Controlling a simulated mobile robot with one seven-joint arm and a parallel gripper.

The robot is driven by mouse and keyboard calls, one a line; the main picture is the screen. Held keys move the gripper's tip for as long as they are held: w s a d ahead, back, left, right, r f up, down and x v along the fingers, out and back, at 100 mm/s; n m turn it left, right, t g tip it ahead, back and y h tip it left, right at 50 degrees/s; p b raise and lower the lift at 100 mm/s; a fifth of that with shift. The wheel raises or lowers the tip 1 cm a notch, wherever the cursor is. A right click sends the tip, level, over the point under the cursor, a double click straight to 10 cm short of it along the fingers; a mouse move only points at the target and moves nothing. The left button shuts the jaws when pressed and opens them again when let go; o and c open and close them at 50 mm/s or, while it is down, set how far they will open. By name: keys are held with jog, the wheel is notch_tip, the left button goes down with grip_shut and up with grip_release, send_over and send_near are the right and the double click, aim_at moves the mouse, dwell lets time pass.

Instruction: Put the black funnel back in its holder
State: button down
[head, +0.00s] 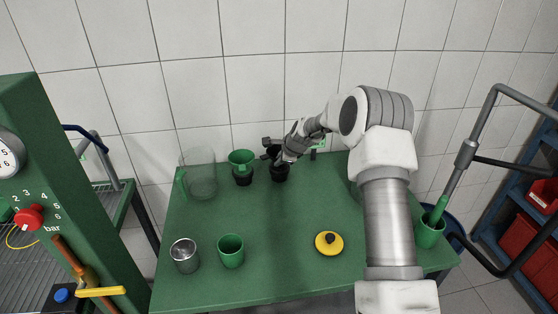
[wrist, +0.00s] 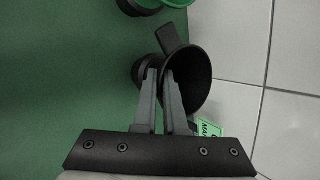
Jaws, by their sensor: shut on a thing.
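The black funnel (wrist: 205,62) shows in the wrist view with its wide mouth toward the right and a flat tab at the upper rim. My gripper (wrist: 160,75) is shut on the funnel's wall. A dark round holder (wrist: 138,72) shows just left of the fingers, partly hidden by the funnel. In the head view my gripper (head: 283,160) is at the back of the green table, with the black funnel (head: 271,151) just above the black holder (head: 280,174). I cannot tell whether the funnel's spout is inside the holder.
A green funnel (head: 241,157) sits in a black holder (head: 243,179) to the left. A clear jug (head: 200,175) stands further left. A metal cup (head: 184,256), a green cup (head: 231,252) and a yellow disc (head: 328,243) are at the front. The table's middle is clear.

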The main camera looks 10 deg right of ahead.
jog(key=shift+f, duration=0.4)
jog(key=c, duration=0.9)
grip_release()
jog(key=shift+r, duration=0.1)
